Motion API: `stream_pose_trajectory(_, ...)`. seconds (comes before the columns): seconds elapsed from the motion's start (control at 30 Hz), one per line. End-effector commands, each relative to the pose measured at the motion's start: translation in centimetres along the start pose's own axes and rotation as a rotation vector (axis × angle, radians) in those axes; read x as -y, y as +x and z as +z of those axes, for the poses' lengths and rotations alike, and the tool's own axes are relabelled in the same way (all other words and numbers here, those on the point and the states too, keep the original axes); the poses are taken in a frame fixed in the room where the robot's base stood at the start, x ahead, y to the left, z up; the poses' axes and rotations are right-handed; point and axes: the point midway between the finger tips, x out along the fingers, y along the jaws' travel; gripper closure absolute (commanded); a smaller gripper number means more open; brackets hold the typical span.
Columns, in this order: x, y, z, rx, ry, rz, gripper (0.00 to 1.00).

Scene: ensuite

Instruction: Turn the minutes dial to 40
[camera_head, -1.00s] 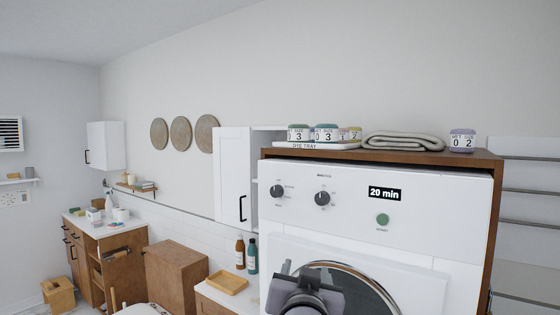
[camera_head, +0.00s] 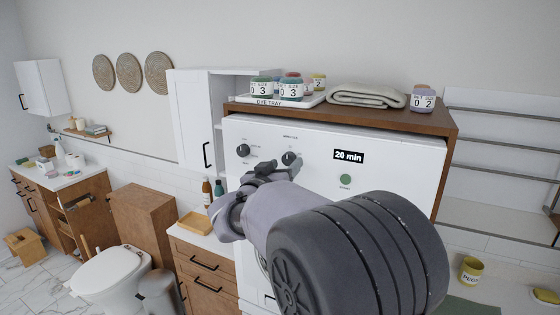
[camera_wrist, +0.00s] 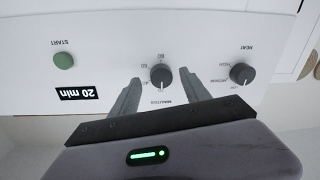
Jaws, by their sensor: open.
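The minutes dial (camera_head: 289,158) is a round dark knob on the white dryer front. It also shows upside down in the wrist view (camera_wrist: 161,77), above the word MINUTES, with a light pointer mark on it. My gripper (camera_head: 275,170) is open in front of the panel. In the wrist view its two fingers stand apart, one on each side of the dial, with gaps on both sides. I cannot tell how far the fingertips are from the panel. The display (camera_head: 349,156) reads "20 min".
The heat dial (camera_head: 243,150) is left of the minutes dial in the head view. The green start button (camera_head: 345,180) is below the display. Dye jars on a tray (camera_head: 267,103) and a folded towel (camera_head: 366,95) lie on the wooden top. My arm hides much of the dryer door.

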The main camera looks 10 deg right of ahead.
Motion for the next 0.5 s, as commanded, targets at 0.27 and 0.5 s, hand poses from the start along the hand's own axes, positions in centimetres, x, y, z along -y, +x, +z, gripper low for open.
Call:
stream_pose_trajectory(0.27, -0.01, 1.56, 0.02, 0.0, 0.0, -0.001, 0.45)
stream_pose_trajectory(0.5, -0.01, 1.52, 0.01, 0.0, 0.0, -0.001, 0.63)
